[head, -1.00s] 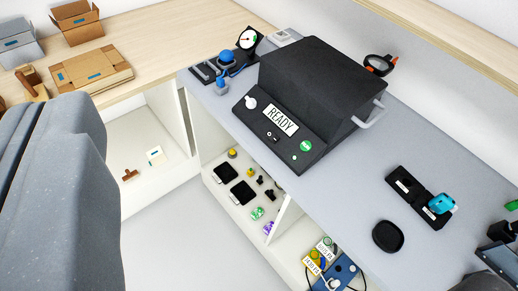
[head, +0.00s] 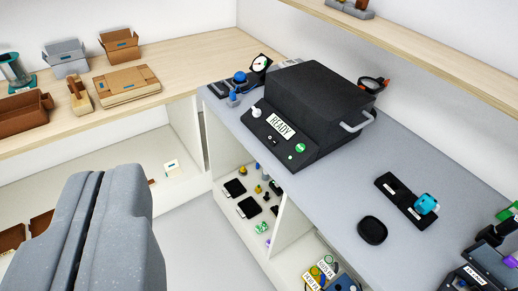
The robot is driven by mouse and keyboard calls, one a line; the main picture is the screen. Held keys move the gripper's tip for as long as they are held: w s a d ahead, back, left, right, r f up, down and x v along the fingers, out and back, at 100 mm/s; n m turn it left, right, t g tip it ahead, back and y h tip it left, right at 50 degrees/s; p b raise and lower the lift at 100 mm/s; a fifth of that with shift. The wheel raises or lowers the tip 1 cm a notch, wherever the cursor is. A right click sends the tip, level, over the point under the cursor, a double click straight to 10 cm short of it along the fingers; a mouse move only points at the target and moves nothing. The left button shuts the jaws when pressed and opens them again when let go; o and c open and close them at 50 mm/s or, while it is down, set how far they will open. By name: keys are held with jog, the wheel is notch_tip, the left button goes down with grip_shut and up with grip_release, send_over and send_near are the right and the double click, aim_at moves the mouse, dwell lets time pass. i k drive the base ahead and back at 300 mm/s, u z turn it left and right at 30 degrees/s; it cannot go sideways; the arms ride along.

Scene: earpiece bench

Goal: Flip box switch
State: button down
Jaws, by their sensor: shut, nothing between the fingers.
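A black box (head: 318,103) with a sloped front panel stands on the grey bench. Its panel carries a white label reading READY (head: 281,125), a white knob (head: 256,112), a small switch (head: 271,140) and a green round button (head: 300,148). The switch is too small to tell its position. A grey handle (head: 357,122) is on the box's right side. My gripper (head: 95,180) is large in the lower left, its two grey fingers shut with nothing between them. It is in front of the bench, apart from the box.
A gauge (head: 260,64) and a blue-knobbed device (head: 239,77) stand left of the box. A black round dish (head: 372,230) and a black tray with a teal part (head: 426,204) lie to the right. Shelves below hold small parts. Cardboard boxes (head: 120,44) stand on the wooden counter.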

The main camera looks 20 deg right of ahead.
aim_at(271, 138)
jog(key=z, duration=0.15)
jog(key=i, duration=0.9)
jog(key=u, duration=0.05)
